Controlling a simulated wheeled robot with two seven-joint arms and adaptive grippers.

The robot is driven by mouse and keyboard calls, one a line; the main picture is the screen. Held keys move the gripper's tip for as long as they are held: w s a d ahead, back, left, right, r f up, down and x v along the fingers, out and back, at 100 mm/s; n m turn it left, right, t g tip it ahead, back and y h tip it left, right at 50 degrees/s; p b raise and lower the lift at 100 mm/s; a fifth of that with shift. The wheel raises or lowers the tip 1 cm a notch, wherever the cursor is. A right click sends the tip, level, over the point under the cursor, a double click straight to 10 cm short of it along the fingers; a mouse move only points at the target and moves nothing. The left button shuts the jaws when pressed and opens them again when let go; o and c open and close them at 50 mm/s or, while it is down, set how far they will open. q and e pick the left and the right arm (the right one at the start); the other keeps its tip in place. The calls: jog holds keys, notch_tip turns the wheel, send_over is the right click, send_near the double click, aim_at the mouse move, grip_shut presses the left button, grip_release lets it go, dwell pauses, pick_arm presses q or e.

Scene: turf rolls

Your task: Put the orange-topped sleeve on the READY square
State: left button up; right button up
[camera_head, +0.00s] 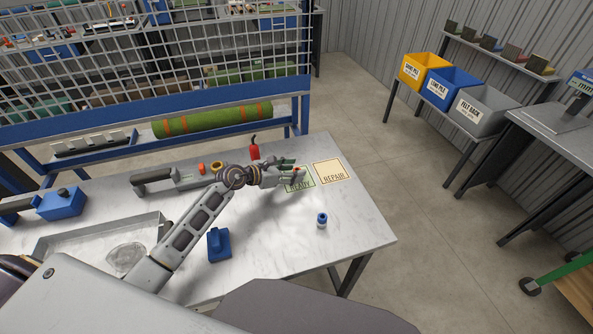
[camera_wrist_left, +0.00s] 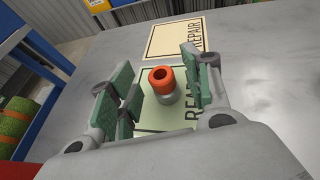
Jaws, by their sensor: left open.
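The orange-topped sleeve (camera_wrist_left: 162,82), with a pale grey lower part, stands upright on the pale green READY square (camera_wrist_left: 176,118) in the left wrist view. My left gripper (camera_wrist_left: 158,75) is open, with its green-padded fingers on either side of the sleeve; a gap shows on both sides. In the head view the left gripper (camera_head: 293,173) is over the READY square (camera_head: 306,185) and largely covers the sleeve. My right gripper is not in view.
The cream REPAIR square (camera_head: 329,171) lies beside READY and is empty. A blue-topped sleeve (camera_head: 322,219) stands nearer the front. A blue block-shaped tool (camera_head: 219,244), a red bottle (camera_head: 254,150) and a metal tray (camera_head: 62,238) are also on the table.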

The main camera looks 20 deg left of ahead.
pick_arm(q)
jog(key=v, duration=0.6)
jog(key=shift+s+a, duration=0.2)
jog(key=shift+s, duration=0.05)
jog(key=shift+b+v, duration=0.4)
jog(key=shift+v, duration=1)
jog(key=shift+s+a+r, duration=0.2)
jog(key=shift+s+r, duration=0.05)
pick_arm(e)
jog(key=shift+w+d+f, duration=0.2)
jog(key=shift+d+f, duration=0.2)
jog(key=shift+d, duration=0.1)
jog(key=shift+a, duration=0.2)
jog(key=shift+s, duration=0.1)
